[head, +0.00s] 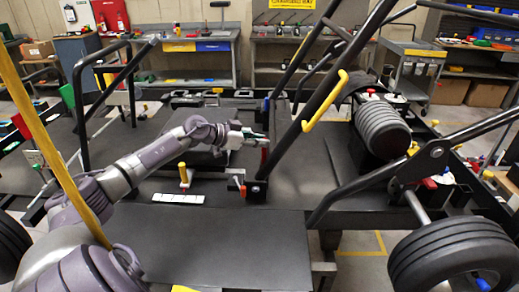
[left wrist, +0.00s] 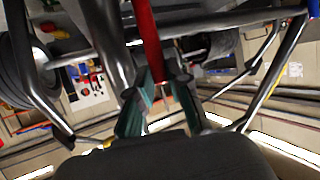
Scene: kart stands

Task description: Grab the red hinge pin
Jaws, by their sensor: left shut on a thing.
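My left gripper (head: 254,139) reaches in from the left to the kart frame's dark slanted bar. It is shut on the red hinge pin (head: 264,159), which shows as a short red upright piece beside the bar. In the left wrist view the red hinge pin (left wrist: 150,42) runs from the top edge down between the teal fingers of my left gripper (left wrist: 160,98). The pin's end between the fingers is partly hidden. My right gripper is not in view.
A yellow-handled pin (head: 184,177) and a white label strip (head: 179,198) are on the dark platform (head: 220,245). A small red-handled piece (head: 242,189) stands at the bar's foot. Kart tubes, a ribbed black roller (head: 383,128) and a wheel (head: 455,258) crowd the right.

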